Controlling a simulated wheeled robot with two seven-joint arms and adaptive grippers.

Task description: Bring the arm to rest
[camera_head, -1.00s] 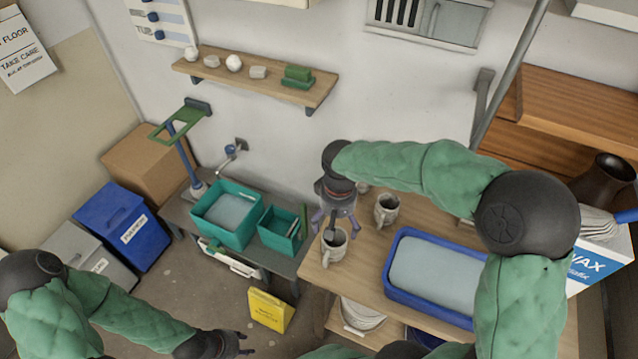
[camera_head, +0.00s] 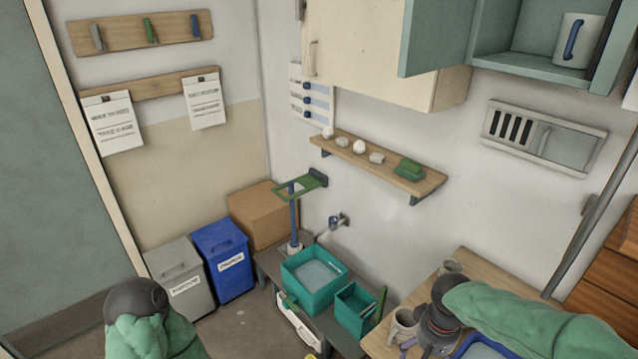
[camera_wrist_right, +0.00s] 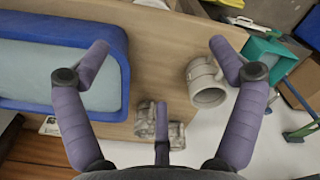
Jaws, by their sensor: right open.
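My right gripper (camera_head: 425,350) comes in at the lower right of the head view, partly cut off by the bottom edge. In the right wrist view my right gripper (camera_wrist_right: 160,55) is open, its purple fingers spread wide with nothing between them. A pale mug (camera_wrist_right: 207,85) stands on the wooden table beside one finger; it also shows in the head view (camera_head: 402,330), left of the gripper. Speckled mugs (camera_wrist_right: 155,122) stand lower in the wrist view. My left arm shows only as a green sleeve and black joint at bottom left; its gripper is out of view.
A blue tub (camera_wrist_right: 60,75) stands on the wooden table (camera_wrist_right: 150,65), close to one finger. Teal basins (camera_head: 315,283) stand on a lower bench to the left. Grey and blue bins (camera_head: 223,260) stand by the wall. An open teal cabinet (camera_head: 535,55) hangs at upper right.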

